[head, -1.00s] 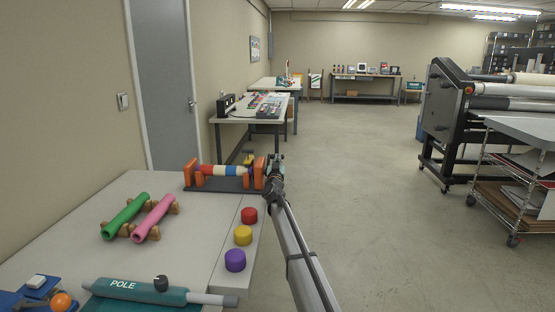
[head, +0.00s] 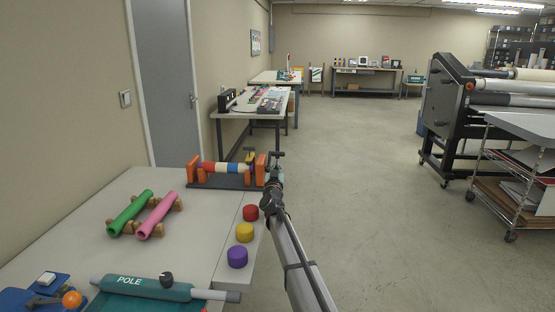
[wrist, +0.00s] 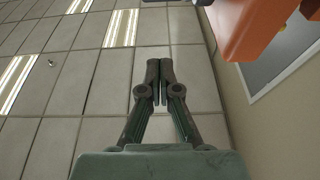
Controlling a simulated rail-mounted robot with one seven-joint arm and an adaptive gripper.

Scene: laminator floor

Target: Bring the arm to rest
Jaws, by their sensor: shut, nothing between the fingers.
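My gripper (wrist: 159,75) shows in the wrist view with its two fingers together and nothing between them. Behind the fingers, that view shows ceiling tiles and light panels. In the head view my arm reaches forward along the right edge of the near table (head: 208,255). Its far end is beside the right end of an orange-ended stand (head: 262,170) that holds a striped roll (head: 222,168). The fingertips are too small to make out there. An orange part (wrist: 250,28) is close to the gripper at the upper right of the wrist view.
A green tube (head: 130,213) and a pink tube (head: 158,216) lie on wooden rests. Red (head: 250,213), yellow (head: 244,232) and purple (head: 237,257) caps sit near the table edge. The floor (head: 360,190) to the right is open.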

